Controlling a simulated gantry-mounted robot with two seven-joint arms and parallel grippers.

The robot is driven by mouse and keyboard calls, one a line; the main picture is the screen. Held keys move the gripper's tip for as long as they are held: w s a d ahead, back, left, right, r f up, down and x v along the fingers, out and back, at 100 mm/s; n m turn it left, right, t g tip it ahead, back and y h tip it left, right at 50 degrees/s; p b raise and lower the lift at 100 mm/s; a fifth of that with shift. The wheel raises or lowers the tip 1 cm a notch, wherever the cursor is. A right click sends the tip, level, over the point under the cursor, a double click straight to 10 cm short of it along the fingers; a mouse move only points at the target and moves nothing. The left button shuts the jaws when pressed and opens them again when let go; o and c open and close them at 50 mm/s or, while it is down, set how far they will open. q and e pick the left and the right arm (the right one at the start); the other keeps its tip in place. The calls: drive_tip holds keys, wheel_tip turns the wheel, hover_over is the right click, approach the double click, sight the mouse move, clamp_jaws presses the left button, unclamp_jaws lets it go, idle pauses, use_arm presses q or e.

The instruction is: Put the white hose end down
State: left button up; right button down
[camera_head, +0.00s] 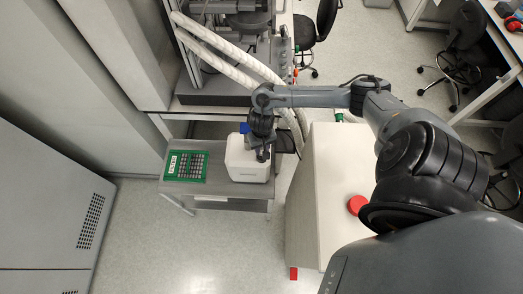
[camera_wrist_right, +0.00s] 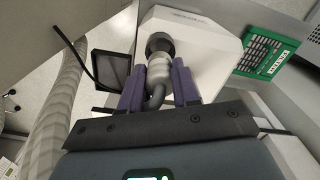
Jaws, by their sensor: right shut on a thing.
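My right gripper (camera_head: 262,154) is at the white box on the small grey table. In the right wrist view its purple fingers (camera_wrist_right: 157,88) are shut on a whitish-grey hose end (camera_wrist_right: 158,68). A dark ring (camera_wrist_right: 160,43) sits at the far tip of the hose end, against the face of the white box (camera_wrist_right: 200,45); I cannot tell whether they touch. A grey hose bends away below the hose end, between the fingers. In the head view the gripper hides the hose end. My left gripper is not in view.
The white box (camera_head: 245,165) stands on the grey table (camera_head: 228,200), beside a green rack (camera_head: 185,166). Thick white hoses (camera_head: 222,45) run down from the equipment behind. A white cabinet (camera_head: 325,190) with a red button (camera_head: 356,205) stands right of the table.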

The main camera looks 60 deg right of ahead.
wheel_tip(320, 180, down, 4)
drive_tip(key=shift+r+b, duration=0.25)
drive_tip(key=shift+b, duration=0.05)
drive_tip(key=shift+f, duration=0.1)
drive_tip(key=shift+f, duration=0.4)
